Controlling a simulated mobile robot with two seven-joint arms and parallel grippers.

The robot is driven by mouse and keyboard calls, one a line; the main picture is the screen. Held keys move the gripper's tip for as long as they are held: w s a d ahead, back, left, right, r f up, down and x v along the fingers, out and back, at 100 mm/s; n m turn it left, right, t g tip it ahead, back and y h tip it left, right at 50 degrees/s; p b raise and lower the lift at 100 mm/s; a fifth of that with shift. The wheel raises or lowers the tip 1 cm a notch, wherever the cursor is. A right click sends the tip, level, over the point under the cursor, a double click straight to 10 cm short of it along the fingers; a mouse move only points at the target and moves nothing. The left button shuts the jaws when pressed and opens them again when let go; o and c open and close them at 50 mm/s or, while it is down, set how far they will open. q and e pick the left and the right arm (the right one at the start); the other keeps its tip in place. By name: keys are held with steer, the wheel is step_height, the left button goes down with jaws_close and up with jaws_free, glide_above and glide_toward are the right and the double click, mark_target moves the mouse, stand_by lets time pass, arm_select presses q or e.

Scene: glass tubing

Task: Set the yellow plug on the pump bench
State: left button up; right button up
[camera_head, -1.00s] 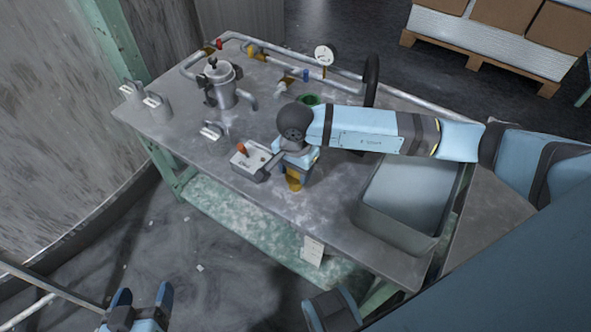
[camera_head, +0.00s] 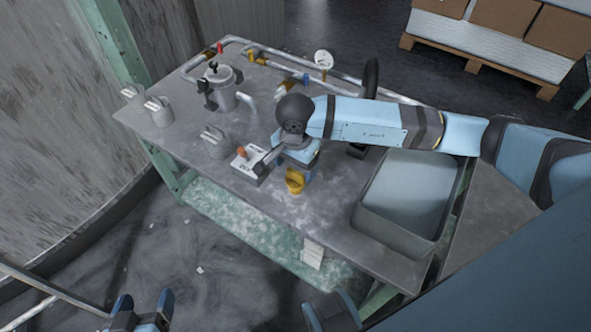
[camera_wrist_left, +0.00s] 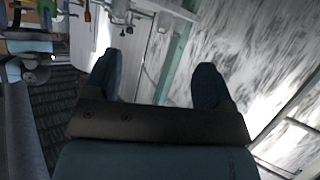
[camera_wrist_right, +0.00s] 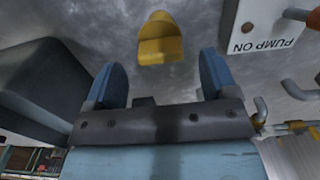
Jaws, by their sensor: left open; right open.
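The yellow plug (camera_head: 295,182) rests on the grey pump bench (camera_head: 320,217) near its front edge, just right of the white switch box with an orange lever. In the right wrist view the plug (camera_wrist_right: 161,42) sits just beyond the fingertips, between their lines and apart from both. My right gripper (camera_wrist_right: 155,80) is open and empty; in the head view its arm partly hides it above the plug. My left gripper (camera_head: 146,302) is open and empty, low in front of the bench; its spread fingers also show in the left wrist view (camera_wrist_left: 160,78).
The switch box (camera_head: 250,161), marked PUMP ON in the right wrist view, stands close left of the plug. A grey tray (camera_head: 400,238) is to the right. Metal canisters (camera_head: 157,110), a pot (camera_head: 221,90) and pipework (camera_head: 330,72) occupy the left and back. Bench front is clear right of the plug.

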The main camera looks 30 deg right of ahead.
step_height(320, 180, up, 9)
steer(key=p, duration=0.1)
steer(key=shift+f, duration=0.15)
stand_by(0.4)
